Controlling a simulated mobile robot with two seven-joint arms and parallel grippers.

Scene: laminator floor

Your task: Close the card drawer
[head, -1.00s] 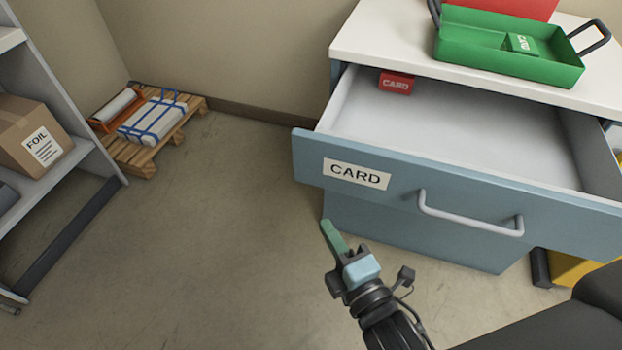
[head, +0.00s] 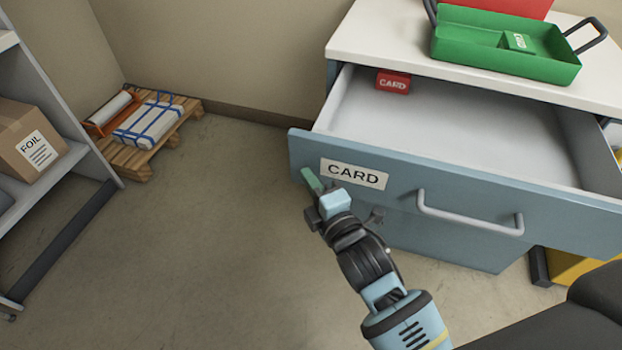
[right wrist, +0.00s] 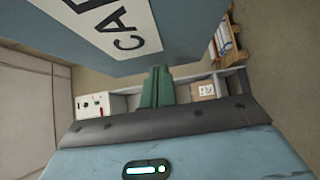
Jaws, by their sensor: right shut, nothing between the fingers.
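The card drawer (head: 400,195) is a blue drawer with a white CARD label (head: 354,174) and a grey bar handle (head: 470,214). It stands pulled far out of the white-topped cabinet (head: 345,45). Inside, at the back left, lies a small red CARD block (head: 393,82). My right gripper (head: 313,181) is shut and empty, its green fingers at the left end of the drawer front, just left of the label. In the right wrist view the shut fingers (right wrist: 157,88) show below the drawer front (right wrist: 85,50); whether they touch it I cannot tell. My left gripper is not in view.
A green tray (head: 460,55) with dark handles sits on the cabinet top, with a red object (head: 510,8) behind. At left are a shelf holding a FOIL box (head: 30,140) and a wooden pallet (head: 130,158) with strapped goods. The floor between is clear.

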